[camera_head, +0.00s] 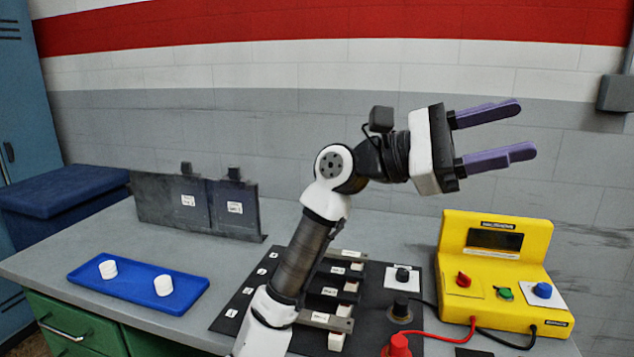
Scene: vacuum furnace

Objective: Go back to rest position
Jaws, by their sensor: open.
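My gripper (524,130) is raised well above the table, in the upper right of the head view. Its two purple fingers point to the right and stand apart, with nothing between them. My white and dark arm rises from the bottom centre and hides part of the black panel behind it.
A grey table (130,235) carries a blue tray (137,293) with two white cylinders, dark upright plates (160,200), a black panel (232,318) with labelled parts, and a yellow control box (455,235) with red and black cables. A brick wall stands behind.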

